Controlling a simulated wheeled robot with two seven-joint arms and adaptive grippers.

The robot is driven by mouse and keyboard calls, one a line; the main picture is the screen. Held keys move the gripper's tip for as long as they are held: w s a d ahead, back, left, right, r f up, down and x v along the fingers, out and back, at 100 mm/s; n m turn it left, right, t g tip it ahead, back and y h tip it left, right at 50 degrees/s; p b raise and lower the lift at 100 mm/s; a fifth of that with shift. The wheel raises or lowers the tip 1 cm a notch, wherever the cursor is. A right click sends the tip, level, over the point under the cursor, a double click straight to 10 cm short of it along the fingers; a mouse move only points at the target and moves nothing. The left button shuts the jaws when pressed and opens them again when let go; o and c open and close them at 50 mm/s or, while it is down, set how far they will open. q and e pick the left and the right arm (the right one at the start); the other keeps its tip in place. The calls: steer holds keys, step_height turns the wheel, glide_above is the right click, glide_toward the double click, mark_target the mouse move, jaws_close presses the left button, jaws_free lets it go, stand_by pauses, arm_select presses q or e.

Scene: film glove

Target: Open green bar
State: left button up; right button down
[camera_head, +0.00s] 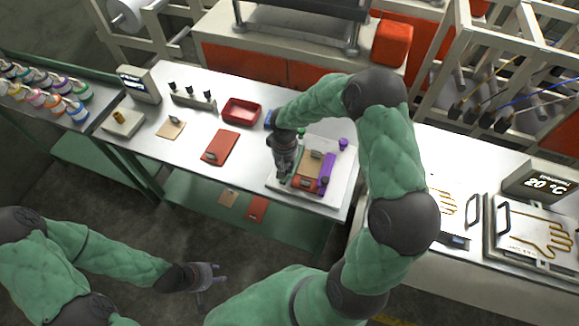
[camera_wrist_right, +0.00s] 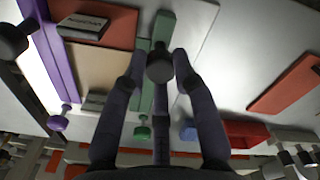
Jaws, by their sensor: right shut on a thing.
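The green bar (camera_wrist_right: 160,28) runs along one side of a light base plate (camera_head: 338,150), and my right gripper largely hides it in the head view. A black knob (camera_wrist_right: 160,66) sits at its near end in the wrist view, between my fingers. A green knob (camera_wrist_right: 141,133) is at its other end; it also shows in the head view (camera_head: 302,132). My right gripper (camera_head: 284,172) points down over the bar and is shut on its black knob. A purple bar (camera_head: 326,169) lies parallel on the plate. My left gripper (camera_head: 207,287) hangs open and empty before the table.
A tan sheet and red blocks lie between the bars. On the table (camera_head: 185,145) are a red tray (camera_head: 241,111), a red block (camera_head: 220,147) and a small tan piece (camera_head: 170,129). A glove-shaped station (camera_head: 540,235) stands at right. Colored bottles (camera_head: 45,90) stand far left.

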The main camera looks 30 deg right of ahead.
steer(key=shift+w+a, duration=0.8)
steer(key=shift+w, duration=0.15)
steer(key=c, duration=1)
jaws_free()
steer(key=shift+r, duration=0.1)
step_height(320, 180, up, 12)
steer(key=shift+f, duration=0.1)
